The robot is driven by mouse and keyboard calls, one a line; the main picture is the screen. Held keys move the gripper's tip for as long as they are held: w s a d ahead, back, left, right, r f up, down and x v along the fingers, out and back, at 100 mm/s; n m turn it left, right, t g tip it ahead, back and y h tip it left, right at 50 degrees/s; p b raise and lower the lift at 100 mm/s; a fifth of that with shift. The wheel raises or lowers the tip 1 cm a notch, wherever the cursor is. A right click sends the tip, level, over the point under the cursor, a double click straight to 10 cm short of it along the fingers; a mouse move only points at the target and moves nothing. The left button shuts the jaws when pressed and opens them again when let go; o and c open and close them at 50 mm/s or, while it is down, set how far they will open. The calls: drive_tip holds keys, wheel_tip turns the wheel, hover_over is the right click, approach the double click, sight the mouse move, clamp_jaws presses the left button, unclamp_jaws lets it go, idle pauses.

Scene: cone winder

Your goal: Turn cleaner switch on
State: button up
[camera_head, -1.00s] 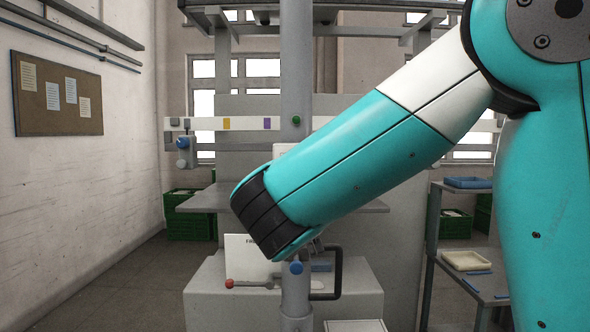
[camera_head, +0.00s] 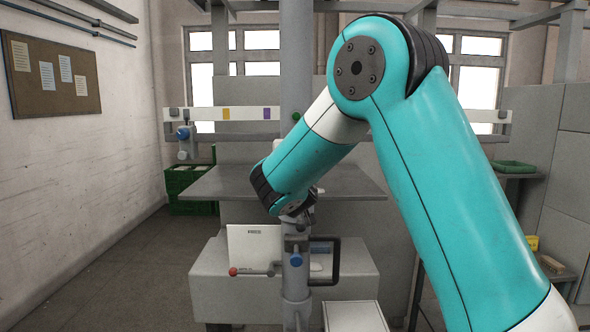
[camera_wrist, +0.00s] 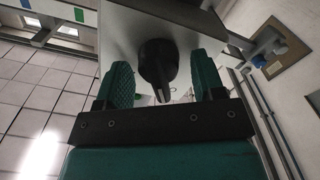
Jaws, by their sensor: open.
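A black rotary knob (camera_wrist: 158,66), which looks like the cleaner switch, sits on a grey box face (camera_wrist: 125,30) in the wrist view. Its grip ridge points toward the gripper's base. My gripper (camera_wrist: 162,78) is open, with one teal finger on each side of the knob and a gap to both. I cannot tell how deep the knob lies between the fingers. In the head view, my arm hides the knob, and the gripper is mostly hidden near the column.
In the head view, a grey shelf (camera_head: 345,187) lies close to my arm. Below are a white panel (camera_head: 252,248), a red-ended lever (camera_head: 234,271), a blue knob (camera_head: 296,260) and a black handle (camera_head: 336,262). Floor at left is clear.

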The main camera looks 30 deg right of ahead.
drive_tip(key=shift+c, duration=0.2)
drive_tip(key=c, duration=0.8)
